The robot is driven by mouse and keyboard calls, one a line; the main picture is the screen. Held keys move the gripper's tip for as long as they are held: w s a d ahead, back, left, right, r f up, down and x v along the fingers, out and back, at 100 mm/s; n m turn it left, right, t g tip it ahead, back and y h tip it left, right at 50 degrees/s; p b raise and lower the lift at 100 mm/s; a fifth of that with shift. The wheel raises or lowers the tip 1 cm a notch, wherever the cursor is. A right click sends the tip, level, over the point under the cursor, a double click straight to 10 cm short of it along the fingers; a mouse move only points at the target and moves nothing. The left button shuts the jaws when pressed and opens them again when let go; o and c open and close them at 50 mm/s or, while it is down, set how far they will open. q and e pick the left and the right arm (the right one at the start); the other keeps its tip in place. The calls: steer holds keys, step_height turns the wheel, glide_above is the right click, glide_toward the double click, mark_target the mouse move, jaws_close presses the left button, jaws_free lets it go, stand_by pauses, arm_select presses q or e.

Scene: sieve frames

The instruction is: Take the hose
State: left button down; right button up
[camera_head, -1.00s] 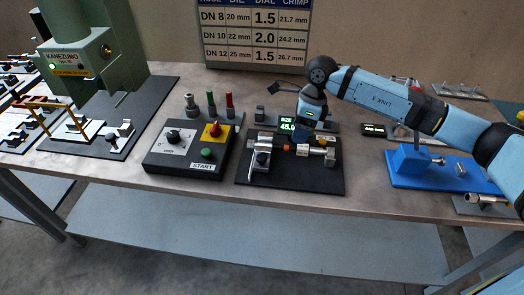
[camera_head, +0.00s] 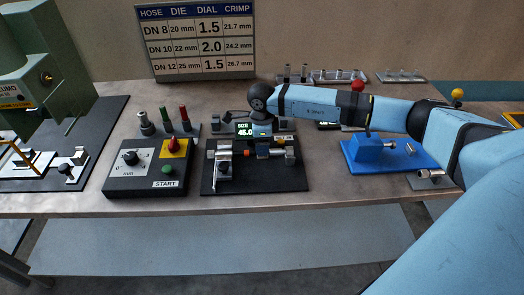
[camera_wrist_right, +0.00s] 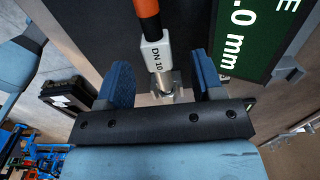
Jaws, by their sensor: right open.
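The hose (camera_head: 246,153) lies across a black measuring stand (camera_head: 230,185), in front of a small green display reading 45.0 (camera_head: 243,130). In the right wrist view the hose (camera_wrist_right: 148,14) shows black and orange, with a white "DN 10" collar (camera_wrist_right: 155,53) and a metal end fitting (camera_wrist_right: 163,82). My right gripper (camera_head: 263,141) points down at the stand, small and partly hidden in the head view. In the right wrist view its blue fingers (camera_wrist_right: 163,80) are open, one on each side of the fitting, with gaps visible. My left gripper is not in view.
A black control box (camera_head: 140,185) with knob and buttons stands left of the stand. A green press (camera_head: 35,75) is at far left. A blue fixture (camera_head: 370,152) sits to the right, under my right arm. A size chart (camera_head: 196,40) stands behind.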

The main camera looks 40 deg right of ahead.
steer(key=shift+s+f, duration=0.25)
steer(key=shift+f, duration=1)
steer(key=shift+f+p, duration=0.3)
steer(key=shift+f, duration=0.25)
steer(key=shift+r, duration=0.1)
jaws_close()
steer(key=shift+w, duration=0.1)
